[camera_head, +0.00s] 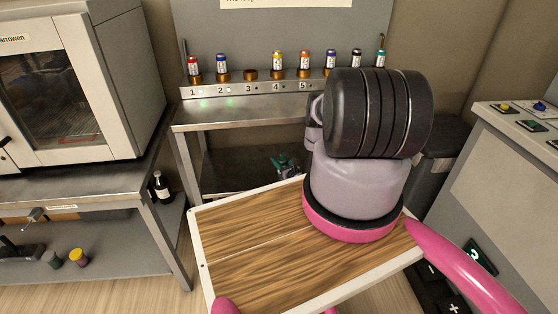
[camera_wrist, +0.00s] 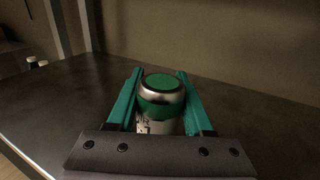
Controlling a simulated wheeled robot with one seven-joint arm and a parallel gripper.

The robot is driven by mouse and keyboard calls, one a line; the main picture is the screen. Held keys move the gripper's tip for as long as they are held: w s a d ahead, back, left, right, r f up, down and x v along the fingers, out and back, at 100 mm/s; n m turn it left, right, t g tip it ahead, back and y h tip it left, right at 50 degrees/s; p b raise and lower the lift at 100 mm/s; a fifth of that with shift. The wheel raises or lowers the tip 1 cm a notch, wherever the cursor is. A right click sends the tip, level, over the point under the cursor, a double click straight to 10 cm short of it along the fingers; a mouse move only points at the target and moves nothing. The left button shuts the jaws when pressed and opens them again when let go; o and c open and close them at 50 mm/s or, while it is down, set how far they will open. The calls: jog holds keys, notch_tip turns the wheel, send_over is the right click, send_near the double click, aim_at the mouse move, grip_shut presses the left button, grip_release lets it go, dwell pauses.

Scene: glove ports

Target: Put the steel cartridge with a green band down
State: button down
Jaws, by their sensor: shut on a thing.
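The steel cartridge with a green band (camera_wrist: 161,98) stands between my gripper's teal fingers in the wrist view, with its green top facing the camera. My gripper (camera_wrist: 160,74) is shut on it. The cartridge looks upright, over a dark flat surface (camera_wrist: 60,110); whether its base touches that surface is hidden by my gripper. In the head view my gripper (camera_head: 284,162) shows small and teal at the lower shelf (camera_head: 230,172) under the numbered rack, partly blocked by my arm.
The numbered rack (camera_head: 262,88) holds several banded cartridges; holder 3 (camera_head: 250,74) is empty. An oven (camera_head: 75,80) stands on the left bench, with a dark bottle (camera_head: 160,187) below. A control console (camera_head: 510,170) is at right. In the wrist view, a wall (camera_wrist: 220,40) rises behind.

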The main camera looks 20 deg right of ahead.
jog(key=shift+c, duration=1.5)
grip_release()
jog(key=shift+s+r, duration=0.1)
jog(key=s+d, duration=0.1)
jog(key=s, duration=1)
jog(key=shift+s+d, duration=0.15)
jog(key=shift+s, duration=0.25)
